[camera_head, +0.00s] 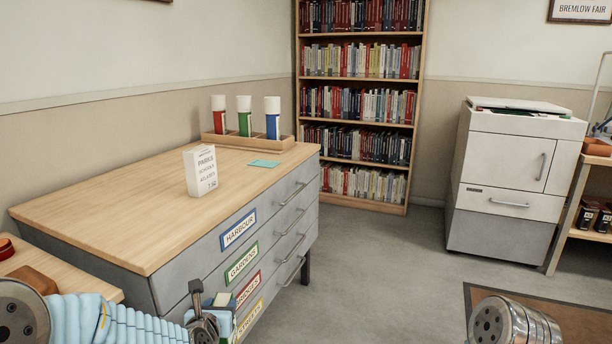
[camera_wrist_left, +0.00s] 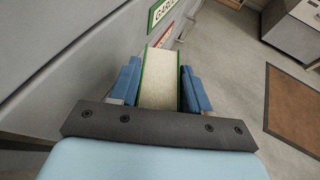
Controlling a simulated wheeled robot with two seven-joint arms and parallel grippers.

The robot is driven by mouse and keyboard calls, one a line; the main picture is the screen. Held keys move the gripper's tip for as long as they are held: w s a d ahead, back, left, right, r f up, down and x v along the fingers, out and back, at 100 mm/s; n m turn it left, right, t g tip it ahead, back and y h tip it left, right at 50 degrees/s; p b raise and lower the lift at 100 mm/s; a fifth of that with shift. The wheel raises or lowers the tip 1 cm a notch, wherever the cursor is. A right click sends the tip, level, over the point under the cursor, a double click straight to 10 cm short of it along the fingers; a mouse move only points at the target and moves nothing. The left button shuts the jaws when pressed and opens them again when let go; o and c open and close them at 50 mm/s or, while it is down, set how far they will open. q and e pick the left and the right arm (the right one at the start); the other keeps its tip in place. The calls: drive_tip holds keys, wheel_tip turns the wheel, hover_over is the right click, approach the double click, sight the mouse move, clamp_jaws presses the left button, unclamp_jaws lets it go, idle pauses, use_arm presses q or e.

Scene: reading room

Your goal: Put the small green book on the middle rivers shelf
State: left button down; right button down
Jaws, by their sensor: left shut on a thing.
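My left gripper (camera_head: 213,312) is at the bottom of the head view, in front of the drawer cabinet. In the left wrist view its two blue fingers (camera_wrist_left: 161,88) are shut on the small green book (camera_wrist_left: 159,82), with green cover edges on both sides of a pale page block. In the head view the book is mostly hidden, with a pale bit (camera_head: 224,299) showing between the fingers. No shelf marked rivers can be made out. A tall wooden bookcase (camera_head: 299,100) full of books stands at the back. My right gripper is not in view.
The grey drawer cabinet (camera_head: 176,287) has a wooden top with a white sign block (camera_head: 200,171), a teal card (camera_head: 263,163) and a wooden tray (camera_head: 231,143) of three tubes. A copier (camera_head: 500,185) stands right. Grey floor (camera_head: 385,245) lies open between them.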

use_arm(q)
drive_tip(key=shift+a+r, duration=0.1)
drive_tip(key=shift+r, duration=0.1)
drive_tip(key=s+f, duration=0.6)
drive_tip(key=f, duration=0.6)
drive_tip(key=shift+s, duration=0.15)
drive_tip(key=shift+f, duration=0.1)
